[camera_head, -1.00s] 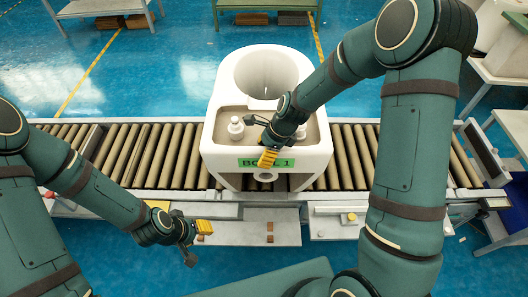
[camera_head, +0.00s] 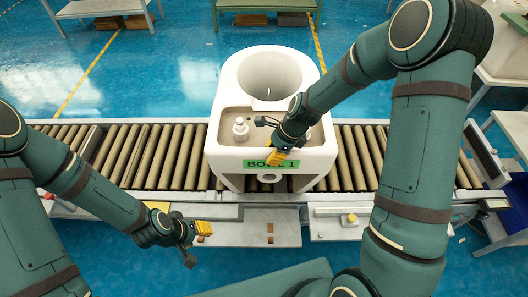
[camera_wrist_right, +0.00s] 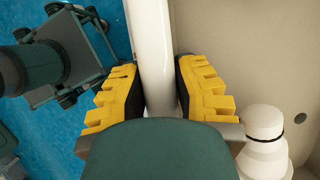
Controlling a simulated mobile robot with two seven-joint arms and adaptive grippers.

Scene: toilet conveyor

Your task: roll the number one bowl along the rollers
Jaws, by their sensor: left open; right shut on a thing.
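The number one bowl is a white toilet (camera_head: 225,165) with a green label (camera_head: 278,163) on its near face, partly covered by my right gripper. It stands upright on the rollers (camera_head: 130,152). My right gripper (camera_head: 277,145) is shut on the near rim of the bowl's tank section. In the right wrist view the white rim (camera_wrist_right: 152,50) runs between its yellow fingers (camera_wrist_right: 160,95). A white fitting (camera_head: 240,128) stands inside the tank; it also shows in the right wrist view (camera_wrist_right: 264,140). My left gripper (camera_head: 190,240) is open and empty, in front of the conveyor at lower left.
Bare rollers lie on both sides of the bowl. The conveyor's end frame (camera_head: 485,155) is at right. Grey shelves (camera_head: 275,228) sit below the near edge. Blue floor lies behind the conveyor, with benches (camera_head: 100,8) at the back.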

